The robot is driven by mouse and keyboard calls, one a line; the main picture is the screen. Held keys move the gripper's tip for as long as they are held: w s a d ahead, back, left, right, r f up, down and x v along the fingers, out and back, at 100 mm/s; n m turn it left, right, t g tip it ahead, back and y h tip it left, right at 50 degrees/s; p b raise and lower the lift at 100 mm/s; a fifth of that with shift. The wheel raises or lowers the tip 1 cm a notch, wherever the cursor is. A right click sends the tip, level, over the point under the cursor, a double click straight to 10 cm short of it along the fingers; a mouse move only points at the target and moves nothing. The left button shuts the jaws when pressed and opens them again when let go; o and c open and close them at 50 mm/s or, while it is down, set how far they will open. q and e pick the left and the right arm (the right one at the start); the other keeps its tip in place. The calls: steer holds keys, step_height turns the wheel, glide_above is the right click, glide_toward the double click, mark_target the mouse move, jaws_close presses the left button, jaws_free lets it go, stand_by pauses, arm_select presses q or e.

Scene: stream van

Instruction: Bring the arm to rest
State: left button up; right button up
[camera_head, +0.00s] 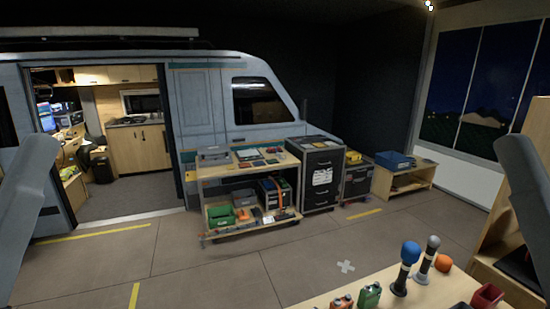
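Part of my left arm, a grey link, shows at the left edge of the head view. Part of my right arm, another grey link, shows at the right edge. Both links run out of the picture, and neither gripper can be seen. I cannot see whether either hand holds anything.
A wooden table (418,296) at bottom right bears microphones with a blue (410,253) and a grey head (433,243), an orange ball (443,263) and a red bin (487,297). A cart (245,172) and a black cabinet (319,172) stand by the van (205,100). Open floor (200,265) lies between.

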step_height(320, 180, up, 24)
steer(key=p, duration=2)
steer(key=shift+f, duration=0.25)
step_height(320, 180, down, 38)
steer(key=b, duration=3.8)
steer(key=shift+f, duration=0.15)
